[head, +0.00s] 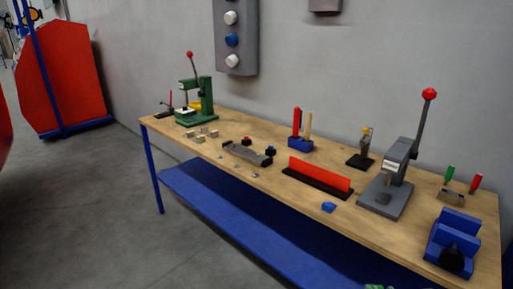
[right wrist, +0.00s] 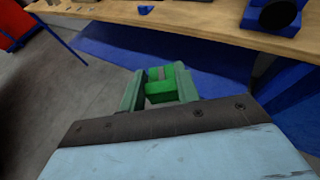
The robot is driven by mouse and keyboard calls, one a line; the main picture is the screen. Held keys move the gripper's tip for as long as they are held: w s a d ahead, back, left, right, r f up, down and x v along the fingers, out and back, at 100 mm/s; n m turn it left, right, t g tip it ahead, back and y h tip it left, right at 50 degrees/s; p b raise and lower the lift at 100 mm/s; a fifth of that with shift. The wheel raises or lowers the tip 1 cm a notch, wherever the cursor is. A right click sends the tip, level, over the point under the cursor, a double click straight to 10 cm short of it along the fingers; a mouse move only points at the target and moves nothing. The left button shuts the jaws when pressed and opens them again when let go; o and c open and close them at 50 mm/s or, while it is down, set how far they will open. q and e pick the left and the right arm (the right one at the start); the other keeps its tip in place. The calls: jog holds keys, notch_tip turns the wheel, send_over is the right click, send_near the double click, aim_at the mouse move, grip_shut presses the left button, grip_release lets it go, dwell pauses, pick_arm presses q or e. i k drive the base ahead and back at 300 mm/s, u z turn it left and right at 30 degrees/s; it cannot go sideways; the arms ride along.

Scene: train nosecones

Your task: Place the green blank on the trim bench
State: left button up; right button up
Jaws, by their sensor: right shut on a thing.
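The green blank (right wrist: 160,93) is a small bright green block, seen in the right wrist view. My right gripper (right wrist: 159,83) is shut on it, with a green finger on each side. They are off the bench top, in front of the bench's blue lower shelf in that view. The wood-topped bench (head: 275,184) runs along the wall in the head view, and its front edge also shows in the right wrist view (right wrist: 205,24). A bit of green shows at the bottom edge of the head view. My left gripper is in neither view.
The bench top holds a green press (head: 207,103), a grey press (head: 386,190), a red bar on a black base (head: 318,176), a small blue block (head: 328,207) and a blue vise-like fixture (head: 452,240). The front strip between the blue block and blue fixture looks clear.

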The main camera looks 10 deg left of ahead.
aim_at(261, 143)
jog(key=u, duration=0.9)
jog(key=i, duration=1.05)
jog(key=u, duration=0.5)
jog(key=i, duration=1.4)
jog(key=z, duration=0.9)
